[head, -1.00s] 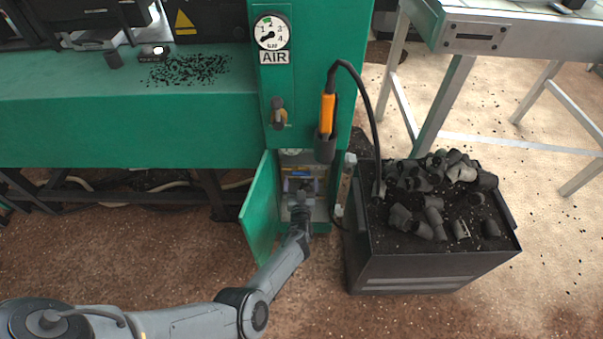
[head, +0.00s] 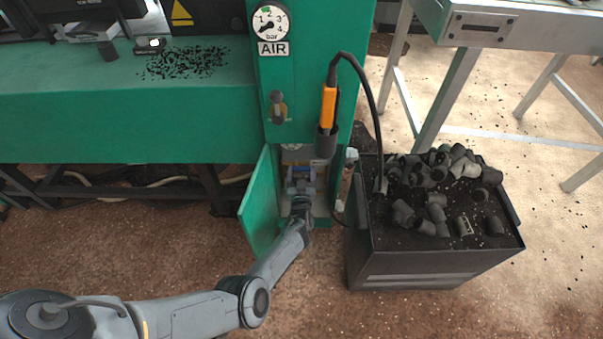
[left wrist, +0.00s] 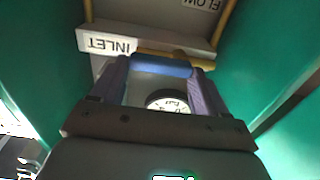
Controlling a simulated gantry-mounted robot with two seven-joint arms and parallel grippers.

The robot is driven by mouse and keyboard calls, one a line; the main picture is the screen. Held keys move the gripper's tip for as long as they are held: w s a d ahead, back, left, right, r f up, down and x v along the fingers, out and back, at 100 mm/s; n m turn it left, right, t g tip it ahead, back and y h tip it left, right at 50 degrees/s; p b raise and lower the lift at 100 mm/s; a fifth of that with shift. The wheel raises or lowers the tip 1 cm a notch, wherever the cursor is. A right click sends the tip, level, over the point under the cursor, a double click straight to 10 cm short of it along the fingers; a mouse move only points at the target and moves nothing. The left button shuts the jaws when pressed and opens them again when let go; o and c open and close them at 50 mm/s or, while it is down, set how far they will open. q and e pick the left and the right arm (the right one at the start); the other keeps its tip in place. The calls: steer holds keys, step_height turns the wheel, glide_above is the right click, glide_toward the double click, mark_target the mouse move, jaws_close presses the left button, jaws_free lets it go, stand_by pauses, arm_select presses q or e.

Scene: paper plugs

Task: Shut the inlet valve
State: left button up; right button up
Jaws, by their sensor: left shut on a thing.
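The blue valve handle (left wrist: 160,65) lies crosswise in the left wrist view, just in front of a yellow pipe (left wrist: 190,61). A white INLET label (left wrist: 108,43), upside down, is beside it. My left gripper (left wrist: 160,72) is shut on the handle, with one finger at each end. In the head view my left gripper (head: 301,177) reaches into the open cabinet (head: 319,209) under the green air panel, and the handle is small and partly hidden there. My right gripper is in neither view.
The open green cabinet door (head: 259,205) stands left of my forearm. A black bin (head: 430,270) heaped with grey pipe fittings stands close on the right. An orange tool (head: 328,107) with a black cable hangs above. A round gauge (left wrist: 170,104) shows behind the gripper.

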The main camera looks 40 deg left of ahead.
mark_target(293, 170)
arm_select(q)
steer(key=n, duration=0.3)
steer(key=r+n, duration=0.1)
steer(key=n, duration=0.2)
steer(key=a+n+p, duration=0.1)
steer(key=n, duration=0.2)
steer(key=shift+s+r, duration=0.25)
steer(key=shift+s, duration=0.15)
steer(key=n, duration=0.4)
steer(key=shift+s+a+r+n+p, duration=0.1)
steer(key=shift+s+a+n+p, duration=0.2)
steer(key=shift+n, duration=0.1)
steer(key=shift+s+a+n, duration=0.15)
steer(key=shift+a+n, duration=0.05)
steer(key=shift+n, duration=0.8)
steer(key=shift+s+a+n, duration=0.1)
steer(key=shift+a+n, duration=0.05)
steer(key=shift+n, duration=0.85)
steer(key=o, duration=1.1)
steer(key=shift+a, duration=0.1)
steer(key=shift+c, duration=0.2)
steer(key=shift+s, duration=0.1)
